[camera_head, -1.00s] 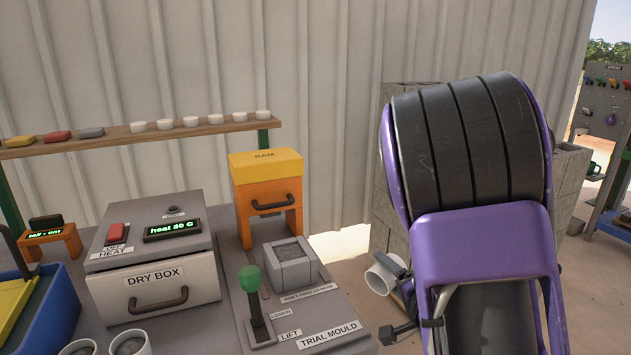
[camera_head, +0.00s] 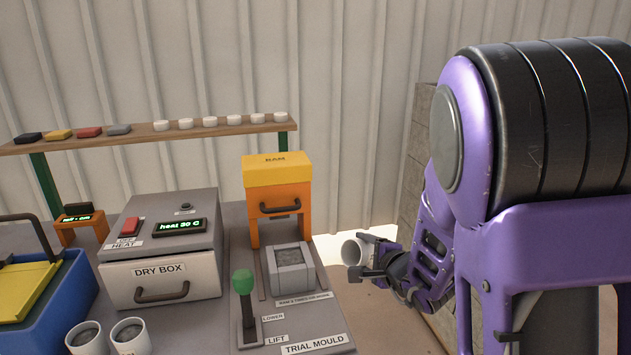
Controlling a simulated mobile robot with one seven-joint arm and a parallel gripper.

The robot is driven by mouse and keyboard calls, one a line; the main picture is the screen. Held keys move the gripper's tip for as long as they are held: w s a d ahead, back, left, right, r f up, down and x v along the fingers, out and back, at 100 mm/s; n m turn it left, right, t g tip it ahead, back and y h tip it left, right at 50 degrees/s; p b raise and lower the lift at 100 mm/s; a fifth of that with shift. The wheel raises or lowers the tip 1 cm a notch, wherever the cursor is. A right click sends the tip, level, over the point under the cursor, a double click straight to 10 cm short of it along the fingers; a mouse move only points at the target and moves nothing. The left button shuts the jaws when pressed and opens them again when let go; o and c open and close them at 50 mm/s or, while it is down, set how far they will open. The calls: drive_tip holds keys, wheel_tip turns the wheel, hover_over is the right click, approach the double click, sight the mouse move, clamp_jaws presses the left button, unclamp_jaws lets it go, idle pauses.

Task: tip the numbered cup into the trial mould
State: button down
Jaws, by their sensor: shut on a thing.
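My gripper (camera_head: 368,272) is shut on a white cup (camera_head: 354,252) at the right of the bench. The cup lies tilted on its side, its mouth facing left; no number on it can be read and its contents cannot be made out. The trial mould (camera_head: 303,279) is a grey square block just left of the cup, apart from it. The mould's cavity (camera_head: 290,257) shows a dark grey, rough surface. The orange ram (camera_head: 274,202) with a yellow top stands behind the mould.
A green-knobbed lever (camera_head: 243,283) stands left of the mould. The dry box (camera_head: 160,285), reading heat 30 C, is further left. Two cups (camera_head: 128,337) stand at the front left, beside a blue bin (camera_head: 60,318). A shelf (camera_head: 143,138) holds coloured blocks and small white dishes.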

drive_tip(key=w+a+r+m+y+p, duration=0.1)
drive_tip(key=w+a+r+m+p, duration=0.1)
drive_tip(key=a+r+m, duration=0.3)
drive_tip(key=w+a+r+m+g+y+p, duration=0.1)
drive_tip(key=w+a+r+m+p, duration=0.1)
drive_tip(key=a+r+m+p, duration=0.2)
wheel_tip(320, 180, up, 3)
drive_tip(key=a+m, duration=0.1)
drive_tip(key=m, duration=0.2)
drive_tip(key=shift+a+r+m, duration=0.2)
drive_tip(key=shift+a+m, duration=0.05)
drive_tip(key=shift+m, duration=0.05)
drive_tip(key=shift+m+t+h, duration=0.4)
drive_tip(key=shift+m+h, duration=0.2)
drive_tip(key=shift+m, duration=0.1)
drive_tip(key=s+d+f, duration=0.1)
drive_tip(key=d, duration=0.1)
drive_tip(key=s+d+f, duration=0.1)
drive_tip(key=d, duration=0.2)
drive_tip(key=d+f, duration=0.1)
drive_tip(key=d, duration=0.2)
drive_tip(key=shift+s+d, duration=0.2)
drive_tip(key=shift+s, duration=0.2)
drive_tip(key=s+d+f+m+h, duration=0.1)
drive_tip(key=s+d, duration=0.3)
drive_tip(key=d, duration=0.4)
drive_tip(key=shift+s+d+f+m+t+h, duration=0.2)
drive_tip(key=shift+s+f+m+t+h, duration=0.2)
drive_tip(key=shift+f, duration=0.25)
